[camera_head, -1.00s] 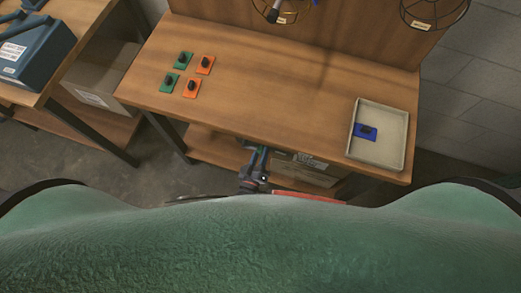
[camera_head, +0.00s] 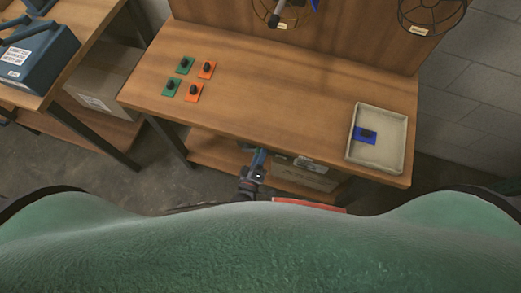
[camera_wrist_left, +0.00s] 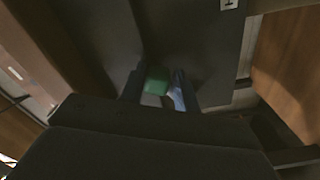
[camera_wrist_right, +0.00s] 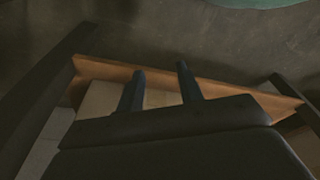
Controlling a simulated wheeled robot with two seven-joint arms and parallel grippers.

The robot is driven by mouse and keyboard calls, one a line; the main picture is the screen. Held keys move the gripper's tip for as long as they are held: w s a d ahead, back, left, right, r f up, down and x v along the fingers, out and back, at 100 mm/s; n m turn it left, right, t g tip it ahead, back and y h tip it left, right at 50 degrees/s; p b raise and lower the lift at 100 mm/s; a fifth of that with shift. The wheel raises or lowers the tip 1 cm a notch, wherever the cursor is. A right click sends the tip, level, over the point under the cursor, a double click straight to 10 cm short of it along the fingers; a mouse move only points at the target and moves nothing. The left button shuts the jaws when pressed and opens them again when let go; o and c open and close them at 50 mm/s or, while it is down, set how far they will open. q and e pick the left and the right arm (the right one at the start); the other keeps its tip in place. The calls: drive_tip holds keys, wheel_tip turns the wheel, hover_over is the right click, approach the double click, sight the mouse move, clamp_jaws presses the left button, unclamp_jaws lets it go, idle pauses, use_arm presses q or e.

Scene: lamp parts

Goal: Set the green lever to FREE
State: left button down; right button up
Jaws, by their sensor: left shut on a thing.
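The green lever (camera_wrist_left: 157,80) shows as a green block between the fingers of my left gripper (camera_wrist_left: 155,90) in the left wrist view. The gripper is shut on it; a dark panel lies behind. In the head view my left gripper (camera_head: 258,158) is below the front edge of the workbench, and the lever is mostly hidden there. No FREE marking can be read. My right gripper (camera_wrist_right: 160,78) shows in the right wrist view with its fingers apart and nothing between them. It is not visible in the head view.
The workbench (camera_head: 270,95) bears several green and orange plates with black knobs at left and a pale tray (camera_head: 382,160) holding a blue plate (camera_head: 365,135) at right. Boxes (camera_head: 303,174) stand on the lower shelf. A blue case (camera_head: 38,50) sits on another bench at left.

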use_arm(q)
drive_tip(key=shift+w+a+r, duration=0.1)
drive_tip(key=shift+w+a, duration=0.1)
drive_tip(key=shift+a, duration=0.2)
drive_tip(key=c, duration=1.3)
unclamp_jaws()
drive_tip(key=o, duration=0.3)
drive_tip(key=shift+o, duration=0.2)
drive_tip(key=shift+a, duration=0.1)
drive_tip(key=b+v, duration=0.3)
drive_tip(key=v, duration=0.4)
drive_tip(key=shift+s, duration=0.4)
use_arm(e)
wheel_tip(320, 180, up, 6)
drive_tip(key=w+a, duration=0.1)
drive_tip(key=shift+w+a+g, duration=0.3)
